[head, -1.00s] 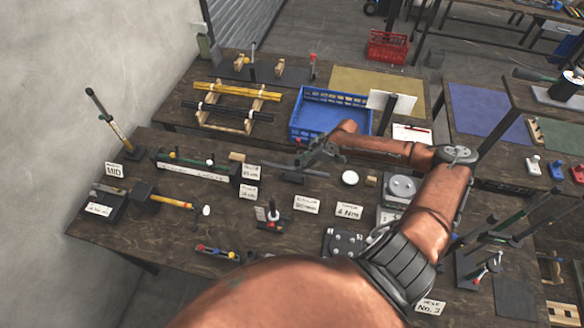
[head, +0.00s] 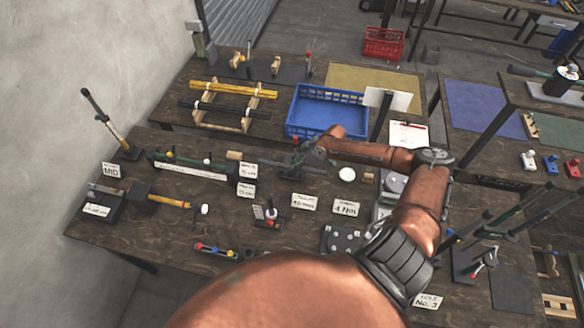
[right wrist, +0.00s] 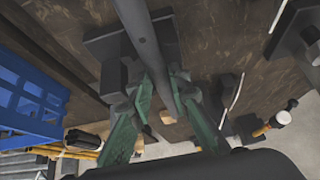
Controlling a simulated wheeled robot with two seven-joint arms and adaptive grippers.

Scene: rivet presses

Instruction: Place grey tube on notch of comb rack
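A dark grey tube (right wrist: 147,42) runs between the green fingers of my right gripper (right wrist: 163,88) in the right wrist view. One finger is on each side of it; whether they press on it is unclear. My left gripper is out of view.
A blue crate (head: 322,98) stands right of the rack, beyond my gripper. A white panel (head: 388,98) rises beside it. A green-and-black fixture (head: 190,163), a hammer-like tool (head: 170,201) and several label cards surround the gripper's area. A dark slab (right wrist: 98,23) lies below the tube.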

